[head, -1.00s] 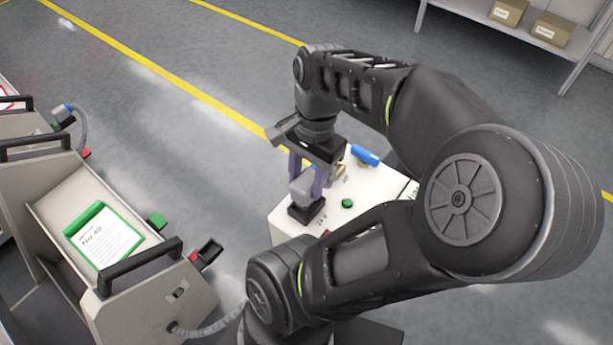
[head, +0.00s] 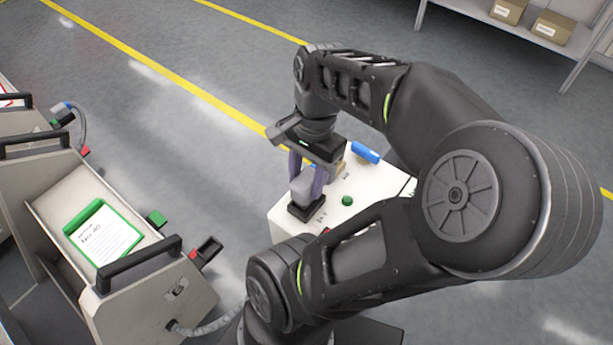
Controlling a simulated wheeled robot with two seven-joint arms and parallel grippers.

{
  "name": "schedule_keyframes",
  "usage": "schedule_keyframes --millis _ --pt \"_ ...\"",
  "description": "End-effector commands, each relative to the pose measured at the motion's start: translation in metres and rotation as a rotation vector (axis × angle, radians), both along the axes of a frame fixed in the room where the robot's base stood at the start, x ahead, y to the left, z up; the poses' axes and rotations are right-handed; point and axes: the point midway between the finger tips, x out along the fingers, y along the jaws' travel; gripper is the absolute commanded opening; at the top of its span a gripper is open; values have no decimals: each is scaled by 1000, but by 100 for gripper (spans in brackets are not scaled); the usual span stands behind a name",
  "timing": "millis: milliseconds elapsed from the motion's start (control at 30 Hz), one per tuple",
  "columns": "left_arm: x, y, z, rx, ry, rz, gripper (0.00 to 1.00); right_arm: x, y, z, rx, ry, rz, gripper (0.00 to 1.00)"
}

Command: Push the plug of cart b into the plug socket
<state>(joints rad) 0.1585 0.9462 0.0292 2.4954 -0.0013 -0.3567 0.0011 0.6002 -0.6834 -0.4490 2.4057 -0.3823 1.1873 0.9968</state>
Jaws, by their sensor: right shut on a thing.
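My right gripper (head: 307,178) points down over the white box (head: 285,226), with its two purple-grey fingers shut on a grey plug (head: 302,187). The plug is at the black plug socket (head: 305,209) on top of the box. The plug's lower end meets the socket in the picture; how deep it sits I cannot tell. A cart (head: 150,300) with a sloped tray stands at the left. A grey cable (head: 212,321) leaves its front and runs behind my arm. My left gripper is not in view.
A green button (head: 347,200) and a blue handle (head: 365,153) are on the box. A green block (head: 157,218) and a black-and-red latch (head: 207,252) stick out from the cart. Another cart (head: 28,140) stands behind it. Open floor lies beyond.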

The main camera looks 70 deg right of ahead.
Motion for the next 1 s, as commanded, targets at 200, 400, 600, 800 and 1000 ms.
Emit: schedule_keyframes --millis 200,400,600,800,1000 --pt "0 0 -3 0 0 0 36 0 0 -4 0 0 0 0" --pt "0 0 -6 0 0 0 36 0 0 -7 0 0 0 0" --pt "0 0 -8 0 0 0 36 0 0 -10 0 0 0 0" --pt "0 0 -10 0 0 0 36 0 0 -13 0 0 0 0" --pt "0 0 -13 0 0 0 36 0 0 -16 0 0 0 0"
